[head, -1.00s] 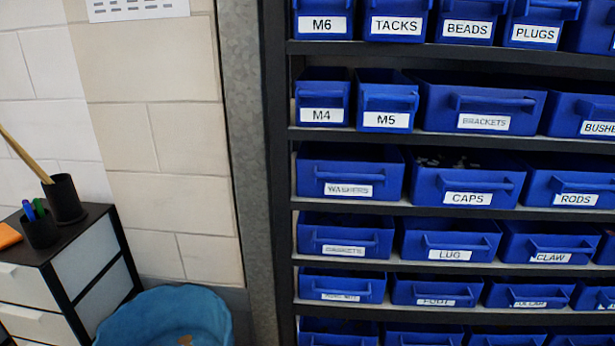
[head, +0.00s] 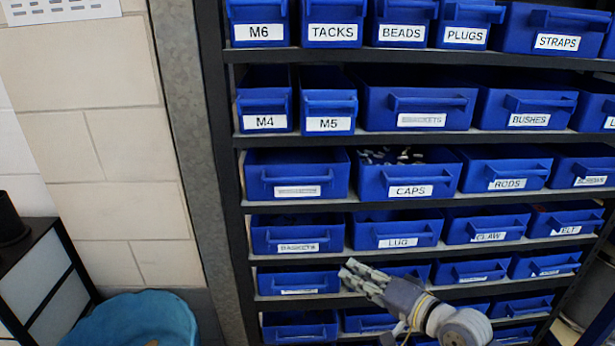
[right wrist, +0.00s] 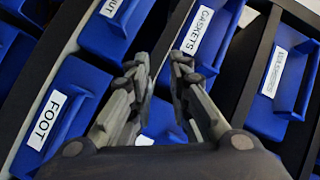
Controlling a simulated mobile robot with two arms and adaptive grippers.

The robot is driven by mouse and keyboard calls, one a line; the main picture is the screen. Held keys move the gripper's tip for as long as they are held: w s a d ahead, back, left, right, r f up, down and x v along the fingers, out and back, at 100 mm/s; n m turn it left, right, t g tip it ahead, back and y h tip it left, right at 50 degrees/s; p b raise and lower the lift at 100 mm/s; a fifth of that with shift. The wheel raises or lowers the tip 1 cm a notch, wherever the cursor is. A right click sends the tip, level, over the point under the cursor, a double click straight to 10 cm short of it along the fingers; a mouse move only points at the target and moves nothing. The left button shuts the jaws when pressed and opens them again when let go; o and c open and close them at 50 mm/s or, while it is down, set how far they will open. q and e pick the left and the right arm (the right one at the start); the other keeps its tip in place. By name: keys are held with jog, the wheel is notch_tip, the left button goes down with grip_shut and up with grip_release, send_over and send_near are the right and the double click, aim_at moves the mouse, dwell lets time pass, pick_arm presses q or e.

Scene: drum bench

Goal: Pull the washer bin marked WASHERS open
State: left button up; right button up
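The WASHERS bin (head: 297,175) is a blue bin with a bar handle, at the left end of the third row in the head view. Its label is blurred now. Its front is level with its row. My right gripper (head: 352,272) is lower and to the right, in front of the fifth row, apart from the WASHERS bin. In the right wrist view its fingers (right wrist: 158,70) are apart with nothing between them. A bin with a blurred label (right wrist: 272,72), one row above GASKETS there, appears to be the WASHERS bin. My left gripper is not in view.
The CAPS bin (head: 405,175) stands right of the WASHERS bin, the GASKETS bin (head: 297,235) below it. A dark shelf post (head: 225,190) borders the rack's left side. A blue tub (head: 135,320) and a drawer unit (head: 45,280) stand at lower left.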

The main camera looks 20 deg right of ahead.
aim_at(305, 181)
jog(key=s+a+r+m+t+y, duration=0.1)
jog(key=a+r+y, duration=0.1)
jog(key=r, duration=0.7)
jog(key=s+a+r+m+t+y, duration=0.1)
jog(key=a+r+t+y, duration=0.1)
jog(key=r, duration=0.8)
jog(key=shift+y, duration=0.3)
jog(key=p+x, duration=0.5)
jog(key=x, duration=0.4)
jog(key=shift+w+r, duration=0.1)
jog(key=shift+w, duration=0.35)
jog(key=shift+w+a+p, duration=0.15)
jog(key=shift+w+p, duration=0.05)
jog(key=shift+p, duration=0.1)
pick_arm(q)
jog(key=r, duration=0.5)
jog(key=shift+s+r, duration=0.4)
pick_arm(e)
grip_shut()
